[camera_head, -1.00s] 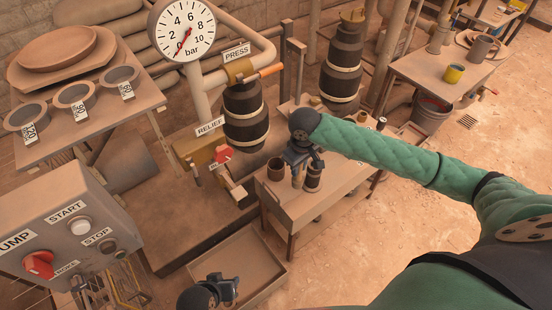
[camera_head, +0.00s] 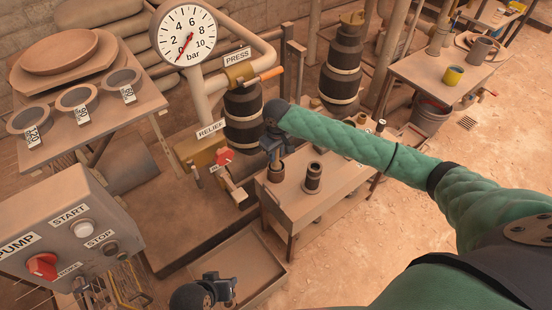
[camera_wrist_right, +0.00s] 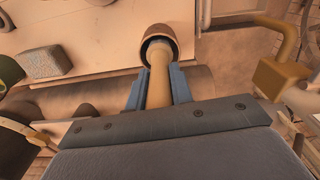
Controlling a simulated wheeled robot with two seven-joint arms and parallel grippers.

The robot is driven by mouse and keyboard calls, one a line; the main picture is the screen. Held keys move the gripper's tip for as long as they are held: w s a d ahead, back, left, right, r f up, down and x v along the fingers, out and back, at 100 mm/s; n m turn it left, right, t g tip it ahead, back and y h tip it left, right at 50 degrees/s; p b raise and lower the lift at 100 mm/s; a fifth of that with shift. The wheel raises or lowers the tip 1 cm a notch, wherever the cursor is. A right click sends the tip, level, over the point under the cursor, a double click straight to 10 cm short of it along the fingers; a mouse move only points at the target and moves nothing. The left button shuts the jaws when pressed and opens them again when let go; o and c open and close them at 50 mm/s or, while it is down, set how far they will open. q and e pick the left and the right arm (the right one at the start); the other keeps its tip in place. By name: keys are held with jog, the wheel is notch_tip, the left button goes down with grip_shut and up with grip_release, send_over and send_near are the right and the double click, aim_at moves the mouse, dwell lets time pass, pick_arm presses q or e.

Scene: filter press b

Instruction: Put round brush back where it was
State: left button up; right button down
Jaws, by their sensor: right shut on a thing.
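My right gripper (camera_head: 275,155) is shut on the pale tan handle of the round brush (camera_wrist_right: 158,82), which runs between its two fingers. The gripper is over a small brown cup (camera_head: 276,173) on the small bench. In the right wrist view the far end of the brush goes into the mouth of the cup (camera_wrist_right: 157,33); the bristles are hidden. A dark banded cylinder (camera_head: 313,178) stands upright on the bench, right of the cup and apart from it. My left gripper (camera_head: 222,289) is low in the head view; its jaws are too small to read.
The bench (camera_head: 301,211) has bare room around the cylinder. A red-handled relief valve (camera_head: 224,157) and a dark press barrel (camera_head: 245,118) stand close behind and left. A shallow tray (camera_head: 240,255) lies on the floor. The pump box (camera_head: 62,228) is at left.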

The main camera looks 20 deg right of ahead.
notch_tip(320, 180, down, 3)
pick_arm(q)
jog(key=shift+r, duration=0.25)
jog(key=shift+s+r, duration=0.1)
jog(key=shift+r, duration=0.1)
pick_arm(e)
jog(key=shift+f, duration=0.15)
pick_arm(q)
jog(key=shift+r, duration=0.1)
pick_arm(e)
jog(key=c, duration=1.2)
grip_release()
jog(key=shift+c, duration=0.2)
notch_tip(320, 180, up, 8)
jog(key=shift+s+f, duration=0.1)
jog(key=shift+s, duration=0.05)
pick_arm(q)
notch_tip(320, 180, down, 2)
jog(key=shift+d+f, duration=0.1)
jog(key=shift+f, duration=0.05)
jog(key=shift+w, duration=0.2)
